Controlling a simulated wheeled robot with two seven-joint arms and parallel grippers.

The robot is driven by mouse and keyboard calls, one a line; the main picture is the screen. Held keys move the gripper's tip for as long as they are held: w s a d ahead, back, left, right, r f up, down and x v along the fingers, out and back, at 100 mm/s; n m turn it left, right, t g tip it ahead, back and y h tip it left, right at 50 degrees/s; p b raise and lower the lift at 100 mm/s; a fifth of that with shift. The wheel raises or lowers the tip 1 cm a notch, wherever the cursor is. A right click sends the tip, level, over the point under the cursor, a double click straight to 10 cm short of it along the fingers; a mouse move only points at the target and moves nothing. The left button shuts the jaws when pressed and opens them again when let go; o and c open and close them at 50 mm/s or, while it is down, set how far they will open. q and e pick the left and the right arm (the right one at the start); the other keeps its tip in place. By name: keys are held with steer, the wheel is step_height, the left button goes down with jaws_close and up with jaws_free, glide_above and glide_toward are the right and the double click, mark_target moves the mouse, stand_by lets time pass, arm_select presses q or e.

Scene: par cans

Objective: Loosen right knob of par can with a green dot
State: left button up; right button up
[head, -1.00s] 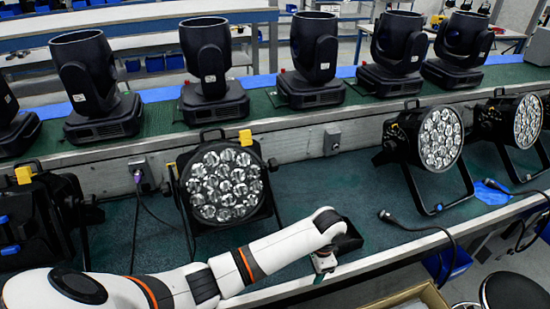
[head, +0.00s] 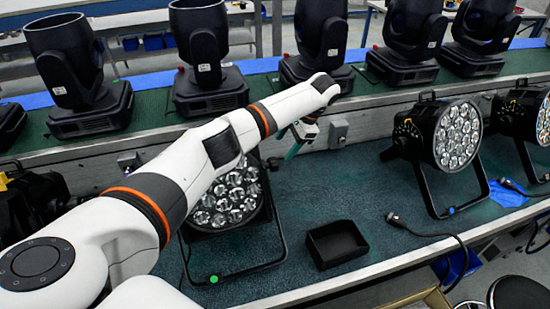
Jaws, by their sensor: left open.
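The par can with the green dot (head: 237,196) stands on the bench with its face of clear lenses toward me. The green dot (head: 213,279) is at the lower front of its black stand. My left arm crosses in front of the can and hides its upper left. A small dark part at the can's upper right side (head: 272,163) looks like the right knob. My left gripper (head: 293,146) is open, pointing down just above and right of that part, apparently apart from it. My right gripper is not in view.
Another par can (head: 449,136), with a blue dot, stands farther right. A cable with a connector (head: 395,219) lies between them. Several moving-head lights line the shelf behind.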

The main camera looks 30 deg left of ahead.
mark_target(275, 160)
arm_select(q)
steer(key=p+x, duration=0.1)
steer(key=x, duration=0.6)
steer(key=shift+a+f, duration=0.2)
steer(key=shift+f, duration=0.05)
steer(key=shift+a+f, duration=0.15)
steer(key=shift+f, duration=0.35)
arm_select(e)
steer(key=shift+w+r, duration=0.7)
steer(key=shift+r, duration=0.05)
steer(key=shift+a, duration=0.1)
